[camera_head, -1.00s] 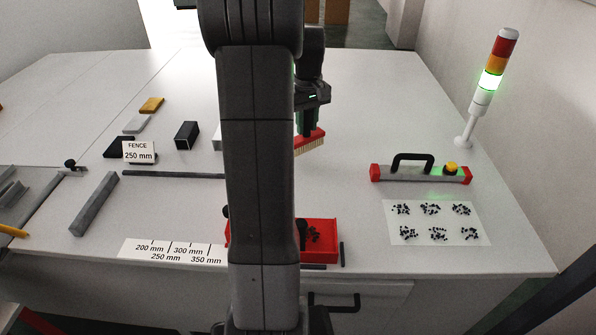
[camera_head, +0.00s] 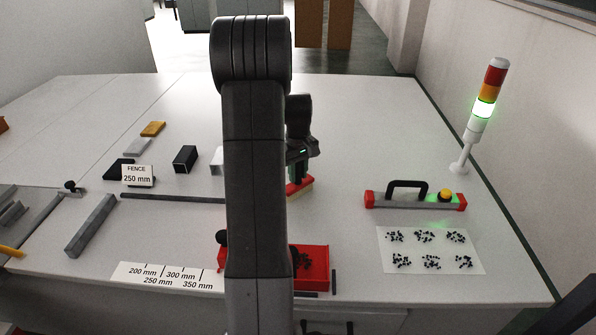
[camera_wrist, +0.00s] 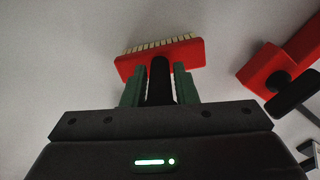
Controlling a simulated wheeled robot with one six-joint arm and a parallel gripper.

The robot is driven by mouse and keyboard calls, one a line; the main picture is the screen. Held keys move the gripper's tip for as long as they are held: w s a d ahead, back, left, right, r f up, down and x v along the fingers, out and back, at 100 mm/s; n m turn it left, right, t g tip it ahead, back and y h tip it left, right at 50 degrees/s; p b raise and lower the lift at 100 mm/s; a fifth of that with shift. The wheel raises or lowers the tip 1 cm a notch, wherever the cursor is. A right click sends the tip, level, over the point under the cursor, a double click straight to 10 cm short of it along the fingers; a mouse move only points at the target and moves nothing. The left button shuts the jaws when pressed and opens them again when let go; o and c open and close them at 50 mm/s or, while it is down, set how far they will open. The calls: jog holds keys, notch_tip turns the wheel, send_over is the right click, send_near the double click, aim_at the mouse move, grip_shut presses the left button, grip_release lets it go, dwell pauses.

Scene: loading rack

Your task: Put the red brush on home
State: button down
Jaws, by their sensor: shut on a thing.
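The red brush (camera_wrist: 190,56) has a red block, pale bristles and a black handle. In the wrist view my gripper (camera_wrist: 160,88) is shut on the black handle between its green fingers. In the head view the brush (camera_head: 300,187) shows beside my arm, low over or on the white table; I cannot tell whether the bristles touch. My arm hides part of the brush and gripper there. No place marked "home" can be made out.
A red tray (camera_head: 316,268) with dark bits stands near the front edge, partly behind my arm. To the right are a red-ended bar with a black handle (camera_head: 415,200), a white sheet (camera_head: 392,262) with several dark piles, and a signal tower (camera_head: 480,115).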

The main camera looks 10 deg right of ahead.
jog(key=c, duration=1.6)
grip_release()
jog(key=shift+f, duration=0.15)
jog(key=o, duration=0.5)
jog(key=shift+c, duration=0.2)
notch_tip(320, 180, up, 12)
jog(key=shift+r+b, duration=0.2)
jog(key=shift+b, duration=0.35)
